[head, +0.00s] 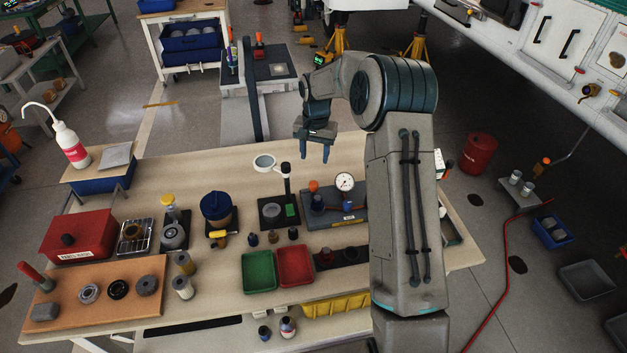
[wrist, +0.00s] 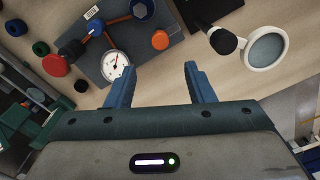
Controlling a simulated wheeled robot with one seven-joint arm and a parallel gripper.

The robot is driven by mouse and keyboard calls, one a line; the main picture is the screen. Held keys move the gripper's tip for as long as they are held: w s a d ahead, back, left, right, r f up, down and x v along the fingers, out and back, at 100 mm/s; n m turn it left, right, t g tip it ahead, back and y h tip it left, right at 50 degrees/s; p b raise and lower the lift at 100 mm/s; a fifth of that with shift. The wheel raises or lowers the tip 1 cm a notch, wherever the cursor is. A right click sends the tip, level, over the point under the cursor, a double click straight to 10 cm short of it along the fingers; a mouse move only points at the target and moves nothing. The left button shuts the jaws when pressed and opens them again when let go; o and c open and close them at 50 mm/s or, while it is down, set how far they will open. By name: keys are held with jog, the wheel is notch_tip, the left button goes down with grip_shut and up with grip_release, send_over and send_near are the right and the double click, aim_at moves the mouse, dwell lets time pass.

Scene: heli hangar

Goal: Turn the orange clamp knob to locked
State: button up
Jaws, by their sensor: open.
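An orange knob (head: 313,186) stands on the left part of the grey-blue fixture plate (head: 347,217), beside a white dial gauge (head: 345,181). In the wrist view an orange knob (wrist: 160,40) shows to the right of the dial gauge (wrist: 115,65). My gripper (head: 315,156) is open and empty, pointing down above the table behind the fixture. Its blue fingers (wrist: 160,72) are apart, and the knob shows beyond them, untouched.
A black post (head: 286,178) and a white-rimmed magnifier (head: 265,162) stand left of the fixture. Green (head: 259,271) and red (head: 295,266) trays lie in front. A blue container (head: 216,208) stands further left.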

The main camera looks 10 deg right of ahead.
aim_at(314, 183)
notch_tip(314, 183, down, 12)
jog(key=shift+a+r+p, duration=0.1)
jog(key=shift+r+p, duration=0.05)
jog(key=shift+p, duration=0.95)
jog(key=c, duration=1)
